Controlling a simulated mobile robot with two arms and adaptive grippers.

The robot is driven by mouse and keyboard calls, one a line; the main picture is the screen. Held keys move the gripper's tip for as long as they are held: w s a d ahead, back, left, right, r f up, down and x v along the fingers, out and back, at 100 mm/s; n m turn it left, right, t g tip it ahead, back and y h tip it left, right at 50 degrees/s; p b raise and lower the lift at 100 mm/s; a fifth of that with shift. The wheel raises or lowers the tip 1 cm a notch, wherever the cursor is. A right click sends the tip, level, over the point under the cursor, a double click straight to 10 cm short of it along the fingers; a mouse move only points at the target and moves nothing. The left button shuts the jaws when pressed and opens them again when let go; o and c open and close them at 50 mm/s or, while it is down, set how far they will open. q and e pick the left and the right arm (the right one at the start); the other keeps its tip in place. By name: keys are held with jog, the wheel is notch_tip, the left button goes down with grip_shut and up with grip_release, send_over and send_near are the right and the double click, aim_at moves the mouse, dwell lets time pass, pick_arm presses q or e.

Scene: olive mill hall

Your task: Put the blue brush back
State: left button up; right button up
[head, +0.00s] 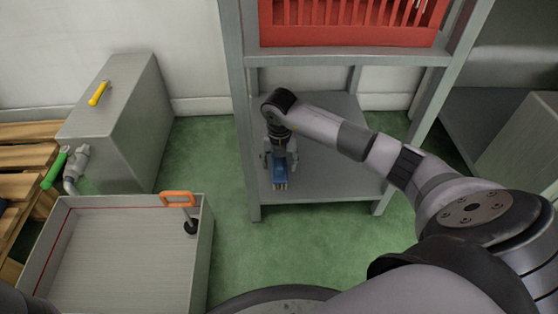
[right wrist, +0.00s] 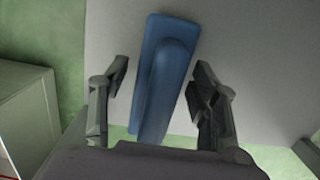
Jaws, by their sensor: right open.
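The blue brush (head: 279,168) lies on the grey lower shelf (head: 330,180) of the rack, its pale bristles showing at the near end. In the right wrist view the brush (right wrist: 165,75) is a long blue block with a raised handle. My right gripper (head: 279,160) is over the brush, pointing down. In the right wrist view its two open fingers (right wrist: 161,85) stand on either side of the brush, with a gap on both sides. My left gripper is not in view.
A red crate (head: 350,36) sits on the shelf above. Rack posts (head: 240,110) flank the lower shelf.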

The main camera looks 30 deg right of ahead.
jog(key=shift+f+b, duration=0.2)
jog(key=shift+b, duration=0.35)
jog(key=r+p, duration=0.6)
jog(key=r, duration=0.1)
jog(key=shift+s+a+p, duration=0.15)
jog(key=shift+s+p, duration=0.05)
jog(key=shift+p, duration=0.2)
jog(key=shift+r, duration=0.35)
jog(key=shift+s+r+p, duration=0.1)
jog(key=shift+p, duration=0.2)
